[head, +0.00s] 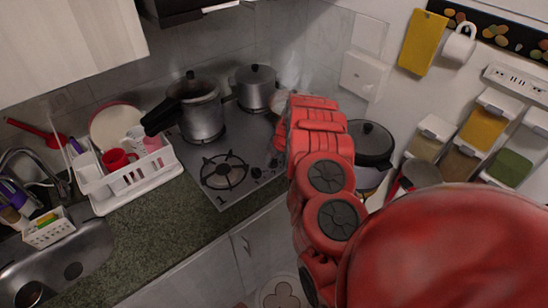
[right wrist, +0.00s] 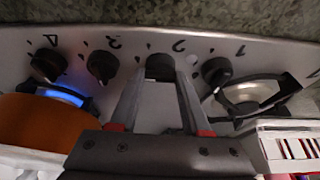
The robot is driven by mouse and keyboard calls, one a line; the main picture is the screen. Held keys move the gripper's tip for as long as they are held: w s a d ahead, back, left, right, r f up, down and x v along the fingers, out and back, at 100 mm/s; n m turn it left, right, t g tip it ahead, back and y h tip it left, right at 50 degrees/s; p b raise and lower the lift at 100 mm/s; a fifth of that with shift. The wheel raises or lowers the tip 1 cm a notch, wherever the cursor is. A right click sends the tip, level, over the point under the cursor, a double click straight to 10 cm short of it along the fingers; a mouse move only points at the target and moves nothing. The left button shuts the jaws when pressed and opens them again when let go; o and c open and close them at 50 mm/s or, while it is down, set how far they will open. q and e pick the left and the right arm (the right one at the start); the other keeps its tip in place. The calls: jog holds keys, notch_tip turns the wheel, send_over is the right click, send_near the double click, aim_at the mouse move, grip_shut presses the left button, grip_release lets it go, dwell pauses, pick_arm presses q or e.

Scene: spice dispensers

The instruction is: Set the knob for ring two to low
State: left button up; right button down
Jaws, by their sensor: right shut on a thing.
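In the right wrist view, the ring two knob (right wrist: 160,66) is a dark round knob beside an upside-down 2 on the steel hob panel. My right gripper (right wrist: 160,80) has one finger on each side of this knob and is shut on it. The knob's pointer is hard to read. In the head view, my red right arm reaches over the hob (head: 225,150) and hides the gripper and this knob. My left gripper is not in view.
The knobs for rings one (right wrist: 216,71), three (right wrist: 102,66) and four (right wrist: 46,65) flank the gripper closely. A blue flame (right wrist: 62,97) burns by an orange pot (right wrist: 40,120). A pressure cooker (head: 202,115) and a pot (head: 255,88) stand on the hob. A dish rack (head: 130,185) is left.

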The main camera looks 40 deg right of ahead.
jog(key=m+h+p, duration=0.1)
jog(key=m+p, duration=0.3)
jog(key=p, duration=0.1)
jog(key=shift+w+a+r+h, duration=0.1)
jog(key=shift+a+r+h, duration=0.1)
jog(key=shift+r+h, duration=0.2)
jog(key=shift+f+m+g+h+p, duration=0.2)
jog(key=shift+m+p, duration=0.15)
jog(key=shift+m, duration=0.25)
jog(key=shift+f+m+g+h+p, duration=0.1)
jog(key=shift+m+h+p, duration=0.15)
jog(key=shift+m, duration=0.35)
jog(key=shift+w+f+m, duration=0.1)
jog(key=shift+w+m, duration=0.05)
jog(key=shift+m, duration=0.65)
jog(key=shift+f+m+g+h+b, duration=0.1)
jog(key=shift+m+g+h+b, duration=0.25)
jog(key=shift+m+b, duration=0.1)
jog(key=shift+m+g+b, duration=0.25)
jog(key=shift+m+b, duration=1.05)
jog(key=shift+m, duration=0.05)
